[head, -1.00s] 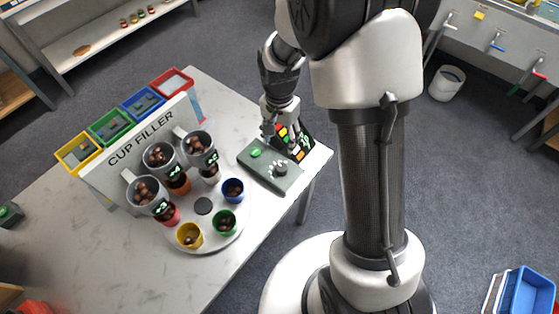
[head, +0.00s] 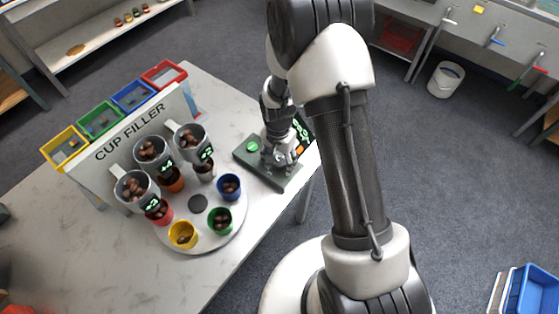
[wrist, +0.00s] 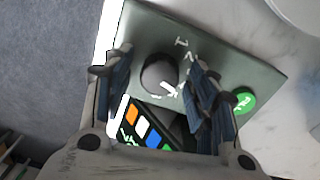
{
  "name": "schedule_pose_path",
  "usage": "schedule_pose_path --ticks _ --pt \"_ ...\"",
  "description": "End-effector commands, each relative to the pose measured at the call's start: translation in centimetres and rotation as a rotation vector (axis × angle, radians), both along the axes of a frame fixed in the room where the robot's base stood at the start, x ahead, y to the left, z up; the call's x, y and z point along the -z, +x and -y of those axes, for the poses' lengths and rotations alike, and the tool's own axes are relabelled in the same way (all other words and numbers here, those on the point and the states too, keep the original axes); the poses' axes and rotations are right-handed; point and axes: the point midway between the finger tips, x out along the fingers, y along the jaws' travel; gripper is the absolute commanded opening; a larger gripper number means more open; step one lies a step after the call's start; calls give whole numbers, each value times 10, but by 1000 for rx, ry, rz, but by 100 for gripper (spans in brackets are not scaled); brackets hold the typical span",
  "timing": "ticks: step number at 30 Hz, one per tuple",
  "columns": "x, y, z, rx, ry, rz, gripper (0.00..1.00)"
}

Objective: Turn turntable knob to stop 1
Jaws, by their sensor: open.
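The control box (head: 243,160) is a grey-green block at the table's right end. Its dark round knob (wrist: 158,70) shows in the wrist view, with a white mark on its lower right side. Printed numbers, a 1 and a 2, show at its upper right. My gripper (wrist: 158,76) is open, with one finger on each side of the knob; I cannot tell whether they touch it. In the head view my gripper (head: 280,160) hides the knob. The white turntable (head: 160,233) carries several coloured cups with chestnuts.
A green button (wrist: 243,100) sits on the box beside the right finger. A dark display panel (wrist: 145,125) with coloured squares is close to the gripper. The CUP FILLER panel (head: 125,138) with grey hoppers and coloured trays stands left of the turntable.

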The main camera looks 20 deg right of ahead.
Motion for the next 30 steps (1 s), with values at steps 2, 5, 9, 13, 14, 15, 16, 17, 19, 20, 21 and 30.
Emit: schedule_pose_path --ticks 2,5,9,13,14,15,16,17,19,20,21,30 --pt "0 0 0 0 0 0 53" --pt "0 0 0 0 0 0 52" --pt "0 0 0 0 0 0 43" --pt "0 0 0 0 0 0 34" --pt "0 0 0 0 0 0 32" --pt "0 0 0 0 0 0 29" --pt "0 0 0 0 0 0 27" --pt "0 0 0 0 0 0 25" --pt "0 0 0 0 0 0 21" --pt "-1 0 0 0 0 0 19" --pt "-1 0 0 0 0 0 16" --pt "-1 0 0 -8 0 0 8"
